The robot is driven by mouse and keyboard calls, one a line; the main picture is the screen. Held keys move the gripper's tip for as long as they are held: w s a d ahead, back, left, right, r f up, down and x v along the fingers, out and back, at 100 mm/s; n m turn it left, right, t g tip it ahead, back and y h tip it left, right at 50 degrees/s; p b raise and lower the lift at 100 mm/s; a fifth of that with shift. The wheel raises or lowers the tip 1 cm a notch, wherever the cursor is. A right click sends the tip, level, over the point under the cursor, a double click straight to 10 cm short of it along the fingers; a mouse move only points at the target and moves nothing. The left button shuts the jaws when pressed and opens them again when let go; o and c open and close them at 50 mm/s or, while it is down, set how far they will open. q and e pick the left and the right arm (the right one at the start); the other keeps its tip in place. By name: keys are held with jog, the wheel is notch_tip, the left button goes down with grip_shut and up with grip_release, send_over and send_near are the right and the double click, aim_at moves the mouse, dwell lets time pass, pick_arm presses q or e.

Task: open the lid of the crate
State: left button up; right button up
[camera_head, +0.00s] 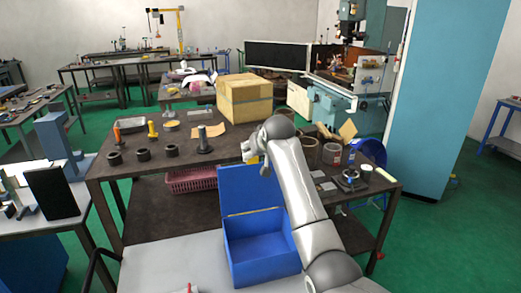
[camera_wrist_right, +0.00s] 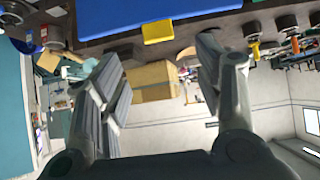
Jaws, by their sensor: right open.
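The blue crate (camera_head: 262,262) stands on the light surface in front of the workbench, and its inside shows. Its blue lid (camera_head: 240,190) stands up at the back edge, about upright. In the right wrist view the lid (camera_wrist_right: 200,12) crosses the top, with a yellow tab (camera_wrist_right: 158,32) on its edge. My right gripper (camera_head: 251,150) is at the lid's top edge, partly hidden by my arm. In the right wrist view its two fingers (camera_wrist_right: 160,65) are wide apart with nothing between them, and the tab is beyond them. My left gripper is not in view.
The dark workbench (camera_head: 135,170) behind holds a cardboard box (camera_head: 244,98), several dark rings and cans (camera_head: 332,153). A pink basket (camera_head: 192,180) is on its lower shelf. A blue cabinet (camera_head: 430,100) stands at the right. The light surface left of the crate is mostly clear.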

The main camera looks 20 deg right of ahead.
jog(key=shift+v, duration=1.45)
